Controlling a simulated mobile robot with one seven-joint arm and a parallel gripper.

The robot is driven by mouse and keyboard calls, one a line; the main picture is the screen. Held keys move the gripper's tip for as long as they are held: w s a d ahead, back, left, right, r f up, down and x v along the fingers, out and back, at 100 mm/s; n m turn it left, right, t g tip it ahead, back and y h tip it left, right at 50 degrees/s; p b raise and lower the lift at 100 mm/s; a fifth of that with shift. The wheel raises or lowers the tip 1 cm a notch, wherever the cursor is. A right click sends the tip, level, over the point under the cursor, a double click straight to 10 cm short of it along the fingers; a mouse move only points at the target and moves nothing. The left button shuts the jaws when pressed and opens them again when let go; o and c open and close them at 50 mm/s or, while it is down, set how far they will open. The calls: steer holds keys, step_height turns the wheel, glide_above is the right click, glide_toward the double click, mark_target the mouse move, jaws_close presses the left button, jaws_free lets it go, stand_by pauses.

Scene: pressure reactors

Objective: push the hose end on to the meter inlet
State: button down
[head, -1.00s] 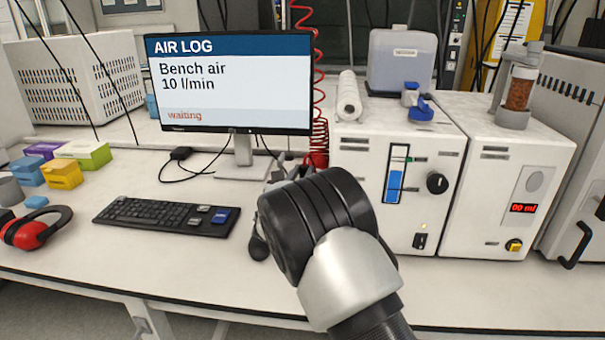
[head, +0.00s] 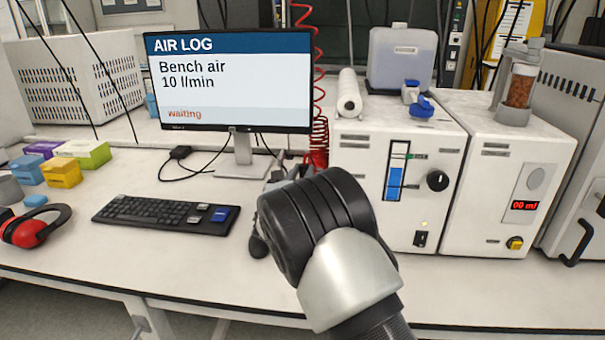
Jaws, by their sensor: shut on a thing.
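A red coiled hose (head: 319,125) hangs from above, to the right of the monitor, and runs down behind my arm. My gripper (head: 277,172) shows only as small grey parts beyond my black wrist, over the bench between the keyboard and the white boxes. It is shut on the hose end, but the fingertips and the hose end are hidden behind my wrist. A white box with a blue-filled sight tube (head: 395,180) and a black knob stands to the right and looks like the meter. I cannot make out its inlet.
The monitor (head: 228,85) reads "Bench air 10 l/min, waiting". The keyboard (head: 165,212) lies left of my arm. A second white box (head: 508,190) with a red display stands right of the first. A paper roll (head: 349,93) and blue fittings (head: 420,108) lie on top.

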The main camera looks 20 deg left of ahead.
steer(key=shift+s+f, duration=0.1)
steer(key=shift+f, duration=0.6)
steer(key=c, duration=1.6)
jaws_free()
steer(key=shift+c, duration=0.2)
steer(key=shift+o, duration=1)
steer(key=shift+r, duration=0.25)
steer(key=o, duration=0.5)
steer(key=shift+r, duration=0.1)
steer(key=shift+r, duration=0.15)
